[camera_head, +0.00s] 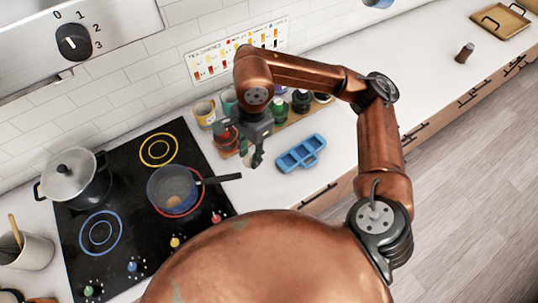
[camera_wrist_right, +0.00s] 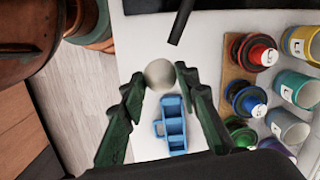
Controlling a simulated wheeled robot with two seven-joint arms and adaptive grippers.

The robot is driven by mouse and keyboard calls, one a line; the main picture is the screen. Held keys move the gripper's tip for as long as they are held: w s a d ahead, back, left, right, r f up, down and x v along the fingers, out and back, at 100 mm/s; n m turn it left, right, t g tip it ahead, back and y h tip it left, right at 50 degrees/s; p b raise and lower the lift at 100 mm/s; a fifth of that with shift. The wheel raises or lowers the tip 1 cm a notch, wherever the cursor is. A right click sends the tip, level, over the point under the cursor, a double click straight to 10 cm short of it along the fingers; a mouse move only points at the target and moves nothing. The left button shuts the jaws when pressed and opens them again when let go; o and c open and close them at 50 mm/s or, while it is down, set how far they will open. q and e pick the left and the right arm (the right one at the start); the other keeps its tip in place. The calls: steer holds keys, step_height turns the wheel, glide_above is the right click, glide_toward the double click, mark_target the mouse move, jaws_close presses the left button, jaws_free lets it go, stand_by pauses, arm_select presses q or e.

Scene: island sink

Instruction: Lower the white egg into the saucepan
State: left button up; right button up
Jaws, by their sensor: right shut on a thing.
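The white egg (camera_wrist_right: 159,73) sits between the fingertips of my right gripper (camera_wrist_right: 158,84) in the right wrist view. In the head view my right gripper (camera_head: 254,158) is shut on it and points down over the counter, to the right of the saucepan and close to its handle end. The egg is mostly hidden by the fingers there. The saucepan (camera_head: 156,200) stands on the red-ringed burner, its dark handle pointing right. A brownish round thing (camera_head: 173,201) lies inside it. The handle's end (camera_wrist_right: 180,22) shows at the top of the wrist view. My left gripper is out of view.
A blue compartment tray (camera_head: 301,153) lies on the counter right of the gripper. Several colored cups and lidded jars (camera_head: 280,110) stand behind the gripper. A lidded grey pot (camera_head: 78,178) stands on the black cooktop (camera_head: 130,190), left of the saucepan.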

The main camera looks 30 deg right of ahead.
steer(key=w+a+b, duration=0.1)
steer(key=w+a, duration=0.3)
steer(key=a, duration=0.4)
steer(key=w+a+f+b, duration=0.1)
steer(key=w+a, duration=0.3)
steer(key=a, duration=0.5)
steer(key=w+a+f+b, duration=0.1)
steer(key=w+a+b, duration=0.1)
steer(key=w+a, duration=0.3)
steer(key=a, duration=0.3)
steer(key=shift+a, duration=0.4)
steer(key=shift+f+b, duration=0.15)
steer(key=shift+b, duration=0.15)
step_height(320, 180, down, 10)
steer(key=b, duration=0.5)
stand_by(0.8)
steer(key=shift+f+b, duration=1.05)
steer(key=shift+f, duration=0.7)
stand_by(1.1)
